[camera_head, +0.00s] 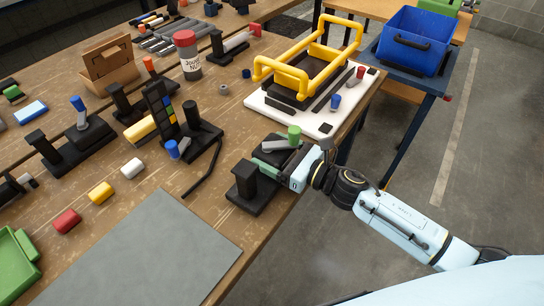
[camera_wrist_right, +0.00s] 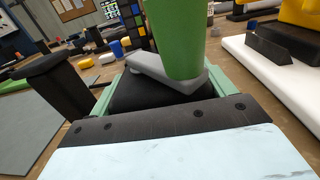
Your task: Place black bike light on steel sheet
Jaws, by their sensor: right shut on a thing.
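The steel sheet (camera_head: 150,252) is a flat grey plate lying bare at the near edge of the wooden table. My right gripper (camera_head: 275,160) is at the table's right edge, beyond the sheet's right corner. Its green fingers, also in the wrist view (camera_wrist_right: 158,92), are shut around a black block (camera_wrist_right: 150,97) with a grey lever and green cylinder (camera_head: 294,135) on top. I cannot tell for sure whether this block is the black bike light. It sits at a black base with a post (camera_head: 245,182); whether they touch is unclear. My left gripper is out of view.
A black stand with a blue cylinder (camera_head: 172,149) and a black rod are left of my gripper. A white board (camera_head: 272,106) with a yellow frame (camera_head: 305,62) is behind.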

